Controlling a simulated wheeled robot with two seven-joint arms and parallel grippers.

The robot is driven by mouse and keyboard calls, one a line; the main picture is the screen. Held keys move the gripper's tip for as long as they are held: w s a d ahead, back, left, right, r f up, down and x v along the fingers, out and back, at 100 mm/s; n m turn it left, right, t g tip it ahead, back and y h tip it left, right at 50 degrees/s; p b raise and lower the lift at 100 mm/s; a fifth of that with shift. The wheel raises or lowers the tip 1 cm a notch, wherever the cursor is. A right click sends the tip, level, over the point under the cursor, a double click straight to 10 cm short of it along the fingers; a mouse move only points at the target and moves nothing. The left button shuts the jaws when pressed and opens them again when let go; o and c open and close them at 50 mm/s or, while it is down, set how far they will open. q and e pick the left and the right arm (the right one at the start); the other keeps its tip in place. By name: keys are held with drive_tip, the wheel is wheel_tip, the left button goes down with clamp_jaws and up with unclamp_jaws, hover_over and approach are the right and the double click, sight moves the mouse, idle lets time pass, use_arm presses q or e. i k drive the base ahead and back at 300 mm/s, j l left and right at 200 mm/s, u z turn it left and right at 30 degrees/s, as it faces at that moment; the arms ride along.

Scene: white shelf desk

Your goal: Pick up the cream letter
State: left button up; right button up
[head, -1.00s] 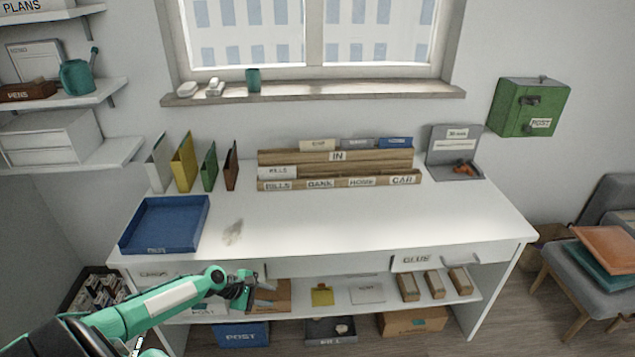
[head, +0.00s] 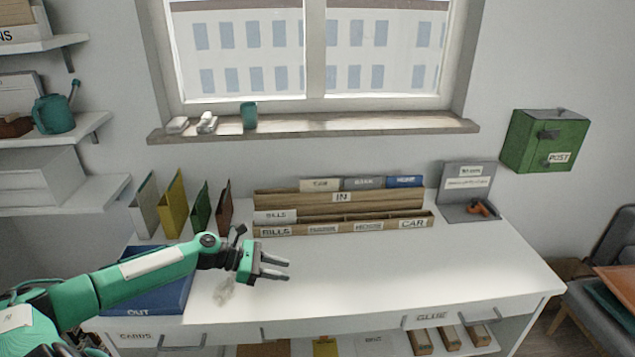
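My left gripper (head: 275,268) reaches in over the white desk top, its two fingers apart with nothing between them. My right gripper is out of view. I cannot tell for sure which item is the cream letter. A pale, flat paper (head: 375,344) lies on the shelf under the desk, partly cut off by the bottom edge. In the wooden sorter (head: 345,228), pale cards stand upright: one (head: 320,185) in the back row and one marked BILLS (head: 275,216) at front left. My gripper is left of and below the sorter in the picture, apart from it.
A blue OUT tray (head: 160,298) is partly behind my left arm. Coloured folders (head: 172,203) stand at the back left. A grey stand (head: 467,190) holds an orange item at the back right. A green POST box (head: 545,141) hangs on the wall. The desk's right half is clear.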

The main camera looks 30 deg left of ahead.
sight(331, 185)
drive_tip(key=i+j, duration=1.15)
drive_tip(key=j, duration=0.2)
